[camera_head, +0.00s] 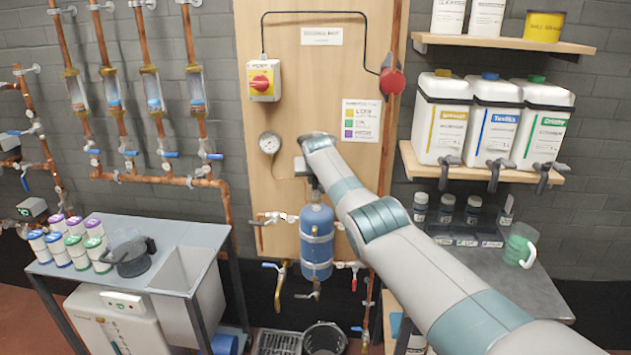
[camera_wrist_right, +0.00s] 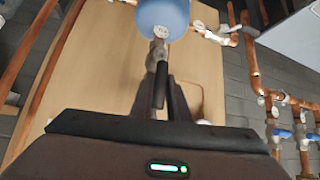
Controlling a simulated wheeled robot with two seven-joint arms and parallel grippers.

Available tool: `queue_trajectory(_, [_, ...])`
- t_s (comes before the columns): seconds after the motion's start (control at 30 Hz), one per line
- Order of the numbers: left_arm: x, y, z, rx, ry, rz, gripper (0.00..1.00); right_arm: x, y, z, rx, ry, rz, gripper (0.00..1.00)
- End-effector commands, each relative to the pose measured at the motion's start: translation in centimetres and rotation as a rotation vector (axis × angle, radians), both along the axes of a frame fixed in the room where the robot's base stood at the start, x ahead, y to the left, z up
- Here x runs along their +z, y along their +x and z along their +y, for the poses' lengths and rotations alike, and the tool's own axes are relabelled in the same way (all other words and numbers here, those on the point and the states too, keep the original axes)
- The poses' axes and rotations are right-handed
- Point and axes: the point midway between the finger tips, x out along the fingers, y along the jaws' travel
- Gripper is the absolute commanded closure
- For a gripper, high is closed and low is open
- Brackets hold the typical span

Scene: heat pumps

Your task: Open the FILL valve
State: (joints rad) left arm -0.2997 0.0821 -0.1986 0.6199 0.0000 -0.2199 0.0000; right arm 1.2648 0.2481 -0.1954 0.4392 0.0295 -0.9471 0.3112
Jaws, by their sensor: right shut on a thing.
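My right arm reaches across to the wooden board (camera_head: 290,95). Its gripper (camera_head: 303,168) is at the top of the blue tank (camera_head: 316,240), in front of the board. In the right wrist view my right gripper (camera_wrist_right: 158,100) has its dark fingers on the black lever (camera_wrist_right: 161,85) of a metal valve (camera_wrist_right: 158,52) at the end of the blue tank (camera_wrist_right: 163,14). The hand hides much of this valve in the head view. I cannot read a FILL label on it. My left gripper is not in view.
A round gauge (camera_head: 269,143) sits left of the gripper, and a red rotary switch (camera_head: 261,81) is higher up. A shelf (camera_head: 480,170) with white jugs stands right of my arm.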

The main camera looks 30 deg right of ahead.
Motion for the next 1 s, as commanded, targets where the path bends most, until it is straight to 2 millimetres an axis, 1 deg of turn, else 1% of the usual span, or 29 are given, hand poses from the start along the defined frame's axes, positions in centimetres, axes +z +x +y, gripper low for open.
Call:
queue_trajectory(0.23, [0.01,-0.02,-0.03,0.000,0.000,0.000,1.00,-0.17,-0.05,0.06,0.004,-0.003,0.005,1.00])
queue_trajectory(0.27, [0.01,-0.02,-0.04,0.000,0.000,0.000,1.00,-0.18,-0.05,0.07,0.004,-0.003,0.005,0.78])
queue_trajectory(0.3, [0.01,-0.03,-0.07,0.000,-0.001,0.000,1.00,-0.17,-0.05,0.07,0.004,-0.003,0.005,0.68])
queue_trajectory(0.33, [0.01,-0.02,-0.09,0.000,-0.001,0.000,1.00,-0.16,-0.05,0.07,0.003,-0.003,0.004,0.67])
queue_trajectory(0.73, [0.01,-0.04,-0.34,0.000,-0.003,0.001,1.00,-0.01,-0.05,0.04,0.001,-0.001,0.001,0.67])
queue_trajectory(1.0, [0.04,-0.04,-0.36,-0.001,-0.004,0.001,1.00,0.54,-0.39,0.26,0.002,-0.001,-0.001,0.67])
